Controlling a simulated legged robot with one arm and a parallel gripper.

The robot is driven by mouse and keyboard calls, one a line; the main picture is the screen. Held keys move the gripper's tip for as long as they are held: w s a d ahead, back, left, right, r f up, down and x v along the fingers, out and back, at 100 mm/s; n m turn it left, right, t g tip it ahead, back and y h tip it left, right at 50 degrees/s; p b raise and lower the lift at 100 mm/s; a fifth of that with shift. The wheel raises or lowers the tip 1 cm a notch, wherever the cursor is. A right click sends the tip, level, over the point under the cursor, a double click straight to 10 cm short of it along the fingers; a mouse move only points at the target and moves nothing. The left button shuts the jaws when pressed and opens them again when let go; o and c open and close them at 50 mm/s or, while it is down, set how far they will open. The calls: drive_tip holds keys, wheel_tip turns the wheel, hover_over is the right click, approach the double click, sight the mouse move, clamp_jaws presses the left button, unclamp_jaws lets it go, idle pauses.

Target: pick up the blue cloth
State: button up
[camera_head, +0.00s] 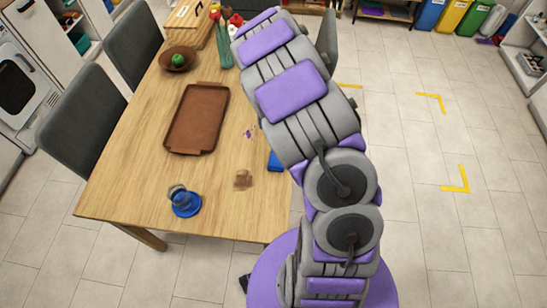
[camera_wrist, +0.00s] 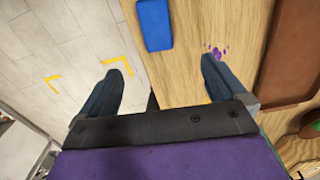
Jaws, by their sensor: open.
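The blue cloth (camera_wrist: 155,25) lies flat on the wooden table near its edge, at the top of the wrist view. In the head view only a small part of the cloth (camera_head: 274,161) shows at the table's right edge; my arm hides the rest. My gripper (camera_wrist: 163,68) is open and empty, its two dark fingers spread wide. In the wrist view the cloth lies beyond the fingertips, with its image between them and nearer the left one. The left finger shows over the floor, the right one over the table. The gripper cannot be made out in the head view.
A brown tray (camera_head: 197,118) lies mid-table. A purple stain (camera_wrist: 216,53) and a brown patch (camera_head: 243,180) mark the wood. A bowl (camera_head: 177,59) and flower vase (camera_head: 224,48) stand farther back. Chairs line the left.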

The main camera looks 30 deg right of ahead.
wheel_tip(320, 180, down, 7)
drive_tip(key=d+b, duration=0.1)
drive_tip(key=d, duration=0.1)
drive_tip(key=b, duration=0.1)
hover_over(278, 158)
drive_tip(key=w, duration=0.2)
wheel_tip(278, 158, down, 5)
drive_tip(key=shift+d, duration=0.15)
drive_tip(key=shift+d+f, duration=0.2)
drive_tip(key=f+b, duration=0.1)
drive_tip(key=f, duration=0.1)
drive_tip(key=d+f, duration=0.1)
drive_tip(key=f, duration=0.1)
drive_tip(key=shift+s+f+b, duration=0.2)
drive_tip(key=shift+f+b, duration=0.05)
drive_tip(key=shift+b, duration=0.1)
drive_tip(key=shift+a+f, duration=0.25)
drive_tip(key=shift+a, duration=0.35)
drive_tip(key=shift+c, duration=0.7)
drive_tip(key=shift+d, duration=0.45)
drive_tip(key=c, duration=0.6)
drive_tip(key=shift+a, duration=0.3)
drive_tip(key=c, duration=0.4)
drive_tip(key=shift+r, duration=0.1)
